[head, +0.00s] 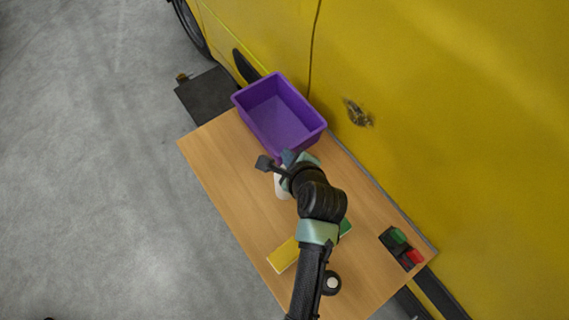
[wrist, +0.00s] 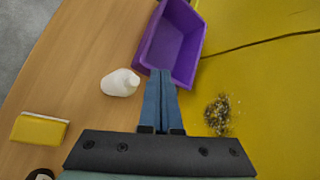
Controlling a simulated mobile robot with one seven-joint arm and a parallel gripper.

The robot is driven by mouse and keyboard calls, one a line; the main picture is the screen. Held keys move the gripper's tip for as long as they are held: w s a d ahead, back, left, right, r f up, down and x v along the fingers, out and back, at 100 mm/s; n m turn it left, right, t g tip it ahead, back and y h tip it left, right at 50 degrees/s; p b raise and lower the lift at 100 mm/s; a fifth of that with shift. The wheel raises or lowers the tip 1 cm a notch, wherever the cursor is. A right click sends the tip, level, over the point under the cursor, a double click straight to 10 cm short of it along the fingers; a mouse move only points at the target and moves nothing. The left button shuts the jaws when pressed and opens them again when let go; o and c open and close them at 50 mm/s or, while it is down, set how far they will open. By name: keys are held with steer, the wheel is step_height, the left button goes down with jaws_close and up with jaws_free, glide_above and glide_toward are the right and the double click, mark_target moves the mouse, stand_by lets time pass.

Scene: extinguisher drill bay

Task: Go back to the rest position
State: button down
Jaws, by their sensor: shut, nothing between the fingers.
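My gripper (wrist: 161,100) is shut and empty, its two blue fingers pressed together in the wrist view. In the head view my gripper (head: 288,157) is above the table, close to the near end of the purple bin; my own arm hides part of the table there. In the wrist view the fingertips overlap the near rim of the bin; I cannot tell the height between them.
A purple bin (head: 281,112), empty inside, stands on the wooden table (head: 215,147). A white bottle (wrist: 120,83), a yellow block (head: 283,255) and a black box with green and red parts (head: 401,248) are also there. A yellow vehicle (head: 450,110) borders the table.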

stand_by(0.4)
steer(key=w+d+r+n+t+h+b, duration=0.1)
steer(key=w+r+n+t+b, duration=0.35)
steer(key=r, duration=0.85)
steer(key=w+r+n+t+h+b, duration=0.15)
steer(key=w+r+n+t, duration=0.45)
steer(key=r, duration=0.7)
steer(key=s+r+n+t+b, duration=0.2)
steer(key=s+r+n, duration=0.2)
steer(key=r, duration=0.5)
steer(key=s+a+r+n+t+b, duration=0.1)
steer(key=s+r+n+t+b, duration=0.1)
steer(key=s+r, duration=0.5)
steer(key=s+r+n+t+b, duration=0.2)
steer(key=s+r+n+t, duration=0.2)
steer(key=r+n, duration=0.3)
step_height(320, 180, up, 4)
steer(key=shift+s+a+r, duration=0.15)
steer(key=shift+s+a, duration=0.1)
steer(key=shift+s, duration=0.6)
